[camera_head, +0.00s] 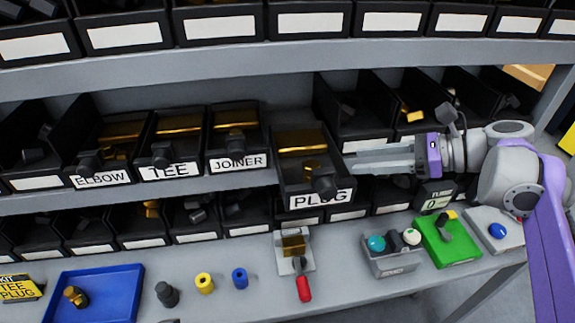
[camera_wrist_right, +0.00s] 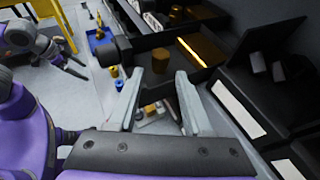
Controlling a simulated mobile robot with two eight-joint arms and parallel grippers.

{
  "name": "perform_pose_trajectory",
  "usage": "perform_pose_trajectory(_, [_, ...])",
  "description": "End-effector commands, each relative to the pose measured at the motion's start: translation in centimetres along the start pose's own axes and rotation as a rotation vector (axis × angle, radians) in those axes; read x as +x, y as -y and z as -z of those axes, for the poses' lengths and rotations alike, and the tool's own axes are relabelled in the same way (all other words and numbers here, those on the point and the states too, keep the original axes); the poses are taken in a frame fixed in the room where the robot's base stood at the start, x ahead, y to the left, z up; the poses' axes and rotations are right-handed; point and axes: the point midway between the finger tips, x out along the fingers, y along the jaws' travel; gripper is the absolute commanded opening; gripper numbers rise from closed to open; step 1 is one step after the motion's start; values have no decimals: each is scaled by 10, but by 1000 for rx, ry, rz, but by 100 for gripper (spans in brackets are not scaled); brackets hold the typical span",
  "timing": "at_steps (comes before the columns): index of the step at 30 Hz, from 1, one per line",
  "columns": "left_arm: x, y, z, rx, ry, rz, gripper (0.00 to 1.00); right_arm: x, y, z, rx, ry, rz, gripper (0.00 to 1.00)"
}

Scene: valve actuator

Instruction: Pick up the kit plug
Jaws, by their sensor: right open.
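The PLUG bin (camera_head: 320,199) is black and sticks out from the middle shelf, further forward than its neighbours. A small gold plug (camera_head: 313,167) stands in it, behind a dark knob-like part (camera_head: 325,187) at the bin's front. The plug also shows in the right wrist view (camera_wrist_right: 160,61), beyond my fingertips. My right gripper (camera_head: 350,160) is open and empty. It reaches in from the right, beside and above the bin, apart from the plug. My left gripper (camera_wrist_right: 75,61) shows small at the upper left of the right wrist view; its jaws are unclear.
ELBOW, TEE and JOINER bins stand left of the PLUG bin. A blue tray (camera_head: 105,285) holding a brass fitting lies on the bench beside the yellow KIT TEE PLUG sign (camera_head: 18,289). A red-handled fixture (camera_head: 296,252), grey button box (camera_head: 392,264) and green block (camera_head: 447,245) occupy the bench.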

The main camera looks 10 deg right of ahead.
Motion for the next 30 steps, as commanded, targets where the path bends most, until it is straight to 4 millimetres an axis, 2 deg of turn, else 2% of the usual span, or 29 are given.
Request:
perform_pose_trajectory(5, [0, 0, 0, 0, 0, 0, 100, 4, 0, 0, -1, 0, -1, 50])
perform_pose_trajectory(13, [-2, 0, 1, 0, -1, 0, 100, 44, -1, 0, -2, 0, -4, 50])
perform_pose_trajectory(20, [-2, 0, 2, 0, -2, 0, 100, 62, 0, 0, 0, 0, -2, 50])
perform_pose_trajectory(27, [-6, 0, 6, 0, -5, 0, 100, 97, 1, 1, -2, 1, -3, 50])
perform_pose_trajectory(30, [-7, 0, 7, 0, -5, 0, 100, 106, 1, 2, -1, 0, -1, 50])
